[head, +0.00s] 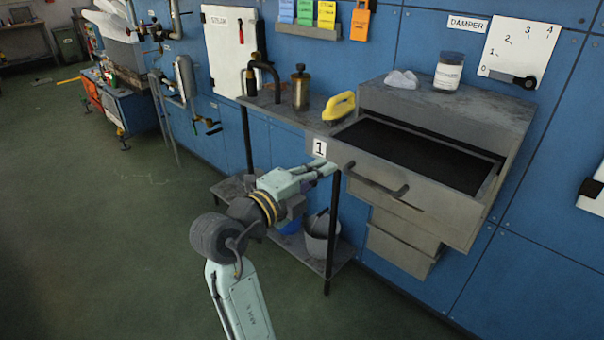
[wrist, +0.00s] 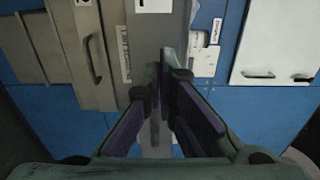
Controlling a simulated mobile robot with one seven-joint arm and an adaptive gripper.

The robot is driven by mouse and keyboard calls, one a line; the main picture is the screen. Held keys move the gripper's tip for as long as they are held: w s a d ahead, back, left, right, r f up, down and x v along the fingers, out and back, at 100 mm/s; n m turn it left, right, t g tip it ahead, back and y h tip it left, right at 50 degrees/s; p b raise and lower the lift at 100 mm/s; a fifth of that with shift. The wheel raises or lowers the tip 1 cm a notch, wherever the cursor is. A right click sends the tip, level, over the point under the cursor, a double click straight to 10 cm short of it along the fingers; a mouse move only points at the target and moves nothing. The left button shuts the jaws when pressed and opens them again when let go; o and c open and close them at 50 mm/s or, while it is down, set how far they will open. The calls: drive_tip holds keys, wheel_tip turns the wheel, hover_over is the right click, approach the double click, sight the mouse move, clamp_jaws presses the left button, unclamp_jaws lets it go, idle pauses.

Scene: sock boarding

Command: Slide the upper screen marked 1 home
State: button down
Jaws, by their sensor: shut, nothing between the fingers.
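The upper screen marked 1 (head: 432,196) is a grey drawer-like unit that stands pulled out of its grey housing (head: 450,108), with its dark inside showing. A white label with the number 1 (head: 320,148) is at the left end of its front, and a dark bar handle (head: 376,184) is right of that. My gripper (head: 330,168) is just below the label, at the left end of the front. In the wrist view the fingertips (wrist: 167,62) come together with nothing between them. I cannot tell whether they touch the front. The handle (wrist: 92,60) lies left of the fingers there.
A grey side table (head: 275,103) left of the housing holds a bronze canister (head: 300,88) and a bent dark pipe. A yellow-handled tool (head: 339,107) lies by the screen's left edge. A jar (head: 448,72) stands on the housing. A bucket (head: 320,238) sits on the lower shelf. Floor at left is open.

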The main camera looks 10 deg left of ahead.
sight(383, 134)
drive_tip(key=p+x, duration=0.1)
drive_tip(key=x, duration=0.2)
drive_tip(key=shift+w+d+r, duration=0.1)
drive_tip(key=shift+w+d, duration=0.15)
drive_tip(key=shift+w, duration=0.05)
drive_tip(key=shift+w+d+p, duration=0.2)
drive_tip(key=shift+w+p, duration=0.1)
drive_tip(key=shift+w, duration=0.05)
drive_tip(key=shift+w+d+f+b, duration=0.2)
drive_tip(key=shift+w+d+b, duration=0.15)
drive_tip(key=shift+b, duration=0.1)
drive_tip(key=b+x, duration=0.8)
drive_tip(key=x, duration=1)
drive_tip(key=shift+w, duration=0.15)
drive_tip(key=shift+w+d+r, duration=0.1)
drive_tip(key=shift+w+d, duration=0.2)
drive_tip(key=shift+r, duration=0.1)
